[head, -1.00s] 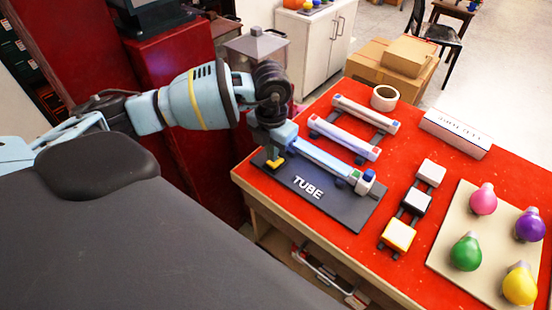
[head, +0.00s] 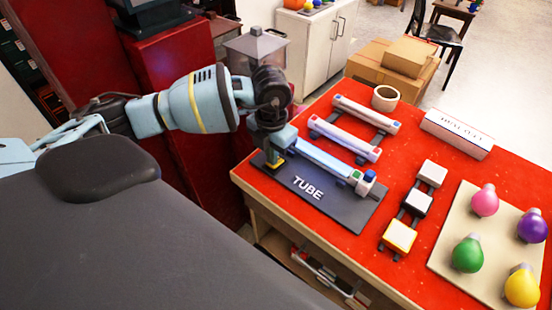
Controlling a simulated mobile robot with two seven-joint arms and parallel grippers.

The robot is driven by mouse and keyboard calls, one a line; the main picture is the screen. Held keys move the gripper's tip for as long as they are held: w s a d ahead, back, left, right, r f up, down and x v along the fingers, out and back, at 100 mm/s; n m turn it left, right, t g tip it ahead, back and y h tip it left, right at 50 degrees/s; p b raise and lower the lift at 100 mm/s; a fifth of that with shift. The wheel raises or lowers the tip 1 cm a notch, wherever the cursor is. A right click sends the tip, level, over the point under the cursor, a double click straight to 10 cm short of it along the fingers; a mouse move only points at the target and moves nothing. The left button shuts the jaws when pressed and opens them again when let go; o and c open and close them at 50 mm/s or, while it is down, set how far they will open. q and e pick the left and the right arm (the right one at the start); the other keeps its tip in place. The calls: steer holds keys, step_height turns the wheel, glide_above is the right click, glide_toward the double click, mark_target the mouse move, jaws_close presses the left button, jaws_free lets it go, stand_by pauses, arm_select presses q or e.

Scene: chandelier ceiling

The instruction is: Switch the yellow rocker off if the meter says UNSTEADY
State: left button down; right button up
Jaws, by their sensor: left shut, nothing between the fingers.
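The dark board (head: 327,205) marked TUBE lies on the red table top. My left gripper (head: 273,157) points down at the board's left end, shut and empty. A small yellow piece (head: 280,152), possibly the yellow rocker, shows partly behind the fingers; its tilt and any contact cannot be told. I cannot make out a meter or the word UNSTEADY. My right gripper is not in view.
Two more tubes (head: 345,138) on supports lie behind the board. A yellow-rimmed white block (head: 399,237) and two similar blocks stand to the right. Coloured bulbs (head: 467,254) sit on a beige panel (head: 450,228). A tape roll (head: 385,98) and white box (head: 456,134) are farther back.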

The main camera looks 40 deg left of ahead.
arm_select(q)
steer(key=shift+f, duration=0.2)
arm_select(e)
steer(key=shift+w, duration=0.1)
